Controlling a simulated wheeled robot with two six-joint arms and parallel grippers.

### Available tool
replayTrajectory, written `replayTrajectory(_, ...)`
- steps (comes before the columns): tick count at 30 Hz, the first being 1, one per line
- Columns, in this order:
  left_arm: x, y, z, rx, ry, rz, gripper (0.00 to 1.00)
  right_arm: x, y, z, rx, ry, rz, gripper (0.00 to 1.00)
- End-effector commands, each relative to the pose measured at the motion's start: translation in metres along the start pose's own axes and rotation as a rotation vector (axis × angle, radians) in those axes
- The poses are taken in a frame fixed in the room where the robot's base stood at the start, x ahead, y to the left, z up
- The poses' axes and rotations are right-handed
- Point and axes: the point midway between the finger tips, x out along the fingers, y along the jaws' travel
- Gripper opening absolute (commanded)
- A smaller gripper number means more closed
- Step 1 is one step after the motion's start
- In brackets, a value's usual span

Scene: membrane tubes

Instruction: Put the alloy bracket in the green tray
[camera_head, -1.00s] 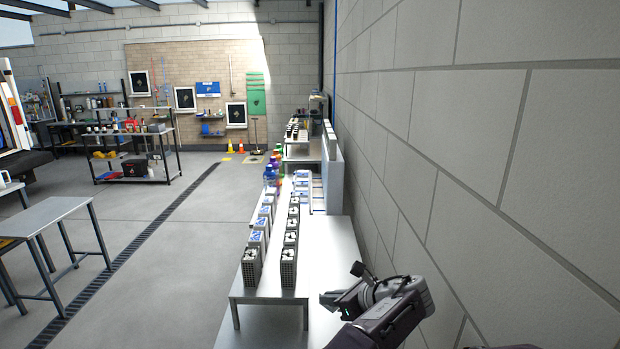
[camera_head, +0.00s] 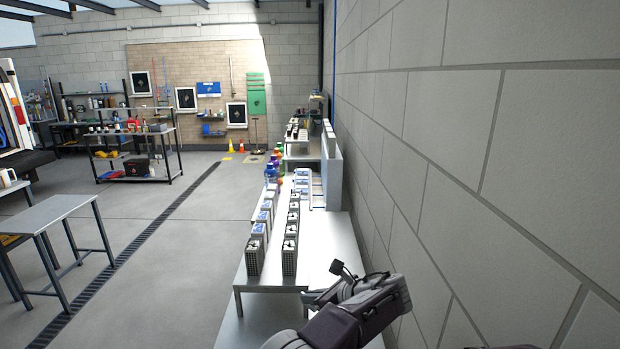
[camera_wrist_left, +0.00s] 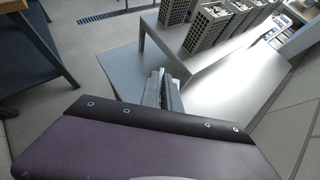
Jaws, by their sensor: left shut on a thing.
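My left gripper (camera_head: 312,299) is low at the right of the head view, in front of the near part of the metal bench. It also shows in the left wrist view (camera_wrist_left: 162,88), where its fingers are shut on a small light grey metal piece. That piece looks like the alloy bracket, but most of it is hidden between the fingers. The gripper appears over or beside the bench, and I cannot tell its height. I see no green tray in either view. My right gripper is not in view.
A raised metal shelf (camera_head: 269,277) on the bench carries rows of grey perforated boxes (camera_head: 289,262). A block wall (camera_head: 500,170) runs close on the right. A separate metal table (camera_head: 45,214) stands at the left. The floor (camera_head: 165,270) between is clear.

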Motion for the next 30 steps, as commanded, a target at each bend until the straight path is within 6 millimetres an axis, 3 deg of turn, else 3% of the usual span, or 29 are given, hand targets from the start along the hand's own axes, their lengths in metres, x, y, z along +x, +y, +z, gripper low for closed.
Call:
replayTrajectory(5,0.027,0.035,-0.002,0.002,0.0,0.004,0.0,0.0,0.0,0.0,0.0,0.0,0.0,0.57)
replayTrajectory(8,0.049,0.066,-0.011,0.006,0.0,-0.002,0.0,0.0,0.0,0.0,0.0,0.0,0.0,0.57)
replayTrajectory(15,0.092,0.157,-0.053,0.042,0.004,-0.043,0.0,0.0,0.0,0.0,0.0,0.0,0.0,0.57)
replayTrajectory(21,0.106,0.229,-0.094,0.052,0.004,-0.054,0.0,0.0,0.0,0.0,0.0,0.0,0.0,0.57)
replayTrajectory(27,0.11,0.267,-0.122,0.018,0.001,-0.013,0.0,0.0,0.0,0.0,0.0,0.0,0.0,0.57)
replayTrajectory(30,0.11,0.264,-0.128,-0.014,0.0,0.019,0.0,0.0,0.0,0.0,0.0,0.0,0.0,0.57)
